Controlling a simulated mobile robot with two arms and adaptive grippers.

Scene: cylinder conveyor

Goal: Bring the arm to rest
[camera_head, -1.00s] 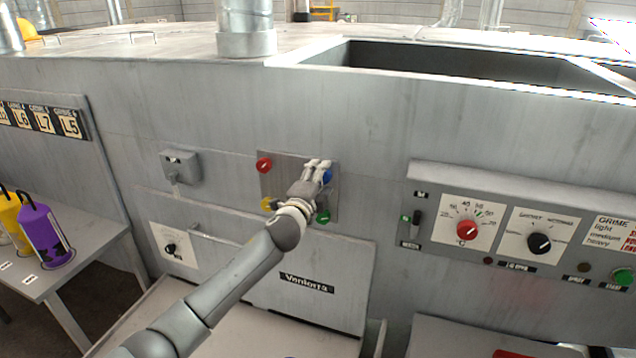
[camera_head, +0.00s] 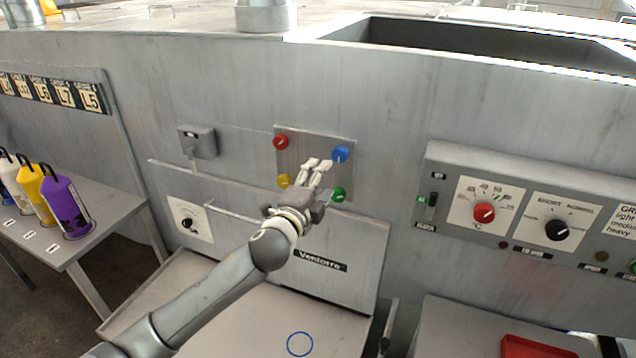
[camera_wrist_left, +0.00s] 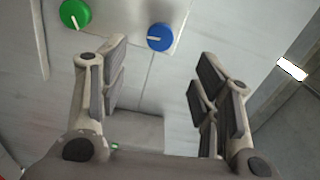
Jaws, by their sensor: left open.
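My left gripper (camera_head: 318,166) is open and empty in front of the grey panel (camera_head: 308,145) with coloured knobs. In the head view a red knob (camera_head: 281,142), a blue knob (camera_head: 341,155), a yellow knob (camera_head: 284,181) and a green knob (camera_head: 338,195) show around it. In the left wrist view the two fingers (camera_wrist_left: 157,85) are spread wide with nothing between them. The green knob (camera_wrist_left: 75,13) and the blue knob (camera_wrist_left: 160,37) lie beyond the fingers there, apart from them. My left arm comes in from the lower left. My right gripper is not in view.
A control box (camera_head: 530,206) with a red dial (camera_head: 484,212) and a black dial (camera_head: 559,230) is on the right. A side table (camera_head: 100,222) with yellow and purple bottles (camera_head: 66,207) stands at the left. A red tray (camera_head: 535,347) is at the lower right.

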